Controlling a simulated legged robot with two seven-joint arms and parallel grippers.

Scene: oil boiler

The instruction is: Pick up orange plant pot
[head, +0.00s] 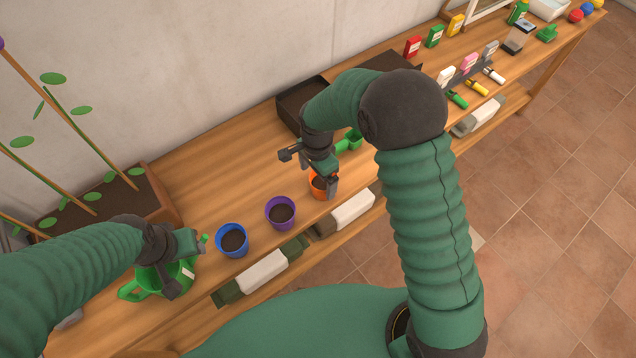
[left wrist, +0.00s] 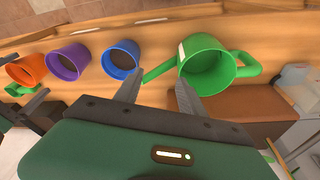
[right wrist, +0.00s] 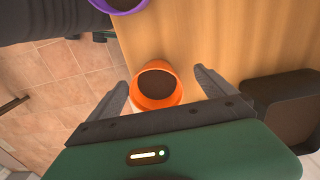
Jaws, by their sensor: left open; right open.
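The orange plant pot (head: 318,187) stands upright on the wooden bench near its front edge, partly hidden by my right gripper (head: 308,174) in the head view. It holds dark soil. In the right wrist view the orange pot (right wrist: 157,86) lies between and just beyond the two open, empty fingers of my right gripper (right wrist: 165,85). It also shows at the left of the left wrist view (left wrist: 27,69). My left gripper (left wrist: 157,92) is open and empty, over the green watering can (left wrist: 209,62), which stands at the left of the bench.
A purple pot (head: 281,213) and a blue pot (head: 232,240) stand in a row left of the orange pot. A dark tray (head: 297,95) and a green scoop (head: 350,141) are behind it. A planter (head: 160,185) stands at the left. Seed packets and tools lie farther right.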

